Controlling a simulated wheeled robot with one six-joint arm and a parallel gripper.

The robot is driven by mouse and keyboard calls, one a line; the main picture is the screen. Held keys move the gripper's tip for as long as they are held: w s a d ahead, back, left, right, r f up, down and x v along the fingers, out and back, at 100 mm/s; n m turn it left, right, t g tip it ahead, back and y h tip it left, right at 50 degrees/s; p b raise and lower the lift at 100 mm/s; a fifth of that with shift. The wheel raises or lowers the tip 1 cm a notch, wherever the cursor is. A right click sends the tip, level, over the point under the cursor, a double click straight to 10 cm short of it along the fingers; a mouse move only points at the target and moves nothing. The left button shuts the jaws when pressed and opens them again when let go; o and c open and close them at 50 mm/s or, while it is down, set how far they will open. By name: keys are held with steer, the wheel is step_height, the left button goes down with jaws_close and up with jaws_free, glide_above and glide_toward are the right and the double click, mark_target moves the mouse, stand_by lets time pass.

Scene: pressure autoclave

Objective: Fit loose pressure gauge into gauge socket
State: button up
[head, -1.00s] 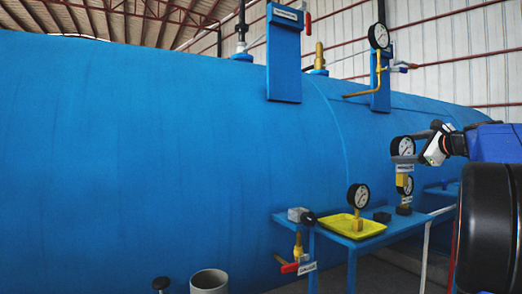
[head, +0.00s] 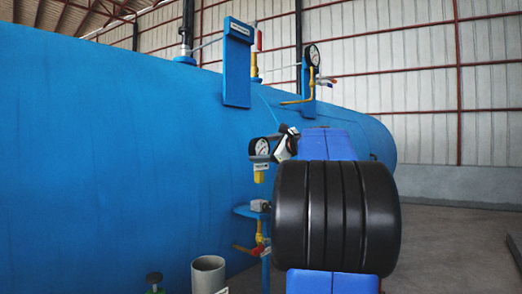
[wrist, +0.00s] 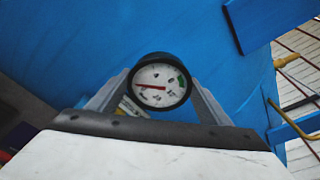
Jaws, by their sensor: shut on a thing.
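The loose pressure gauge (head: 260,148) has a white dial, a black rim and a yellow lower part. Another gauge (head: 313,55) is mounted on a blue bracket up on the tank.
The large blue tank (head: 110,150) fills the left. A grey open pipe (head: 208,273) stands in front. Clear floor (head: 455,240) lies to the right.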

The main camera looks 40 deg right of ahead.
glide_above(262, 176)
steer(key=shift+s+a+f, duration=0.1)
steer(key=shift+s+f, duration=0.05)
steer(key=shift+f, duration=1.3)
steer(key=shift+s+a+f, duration=0.1)
steer(key=shift+s+f, duration=0.05)
steer(key=shift+f, duration=3.55)
steer(key=o, duration=1.5)
steer(key=shift+f, duration=0.1)
steer(key=s+r, duration=0.2)
steer(key=s, duration=1.5)
steer(key=shift+s+a, duration=0.2)
steer(key=shift+a, duration=0.05)
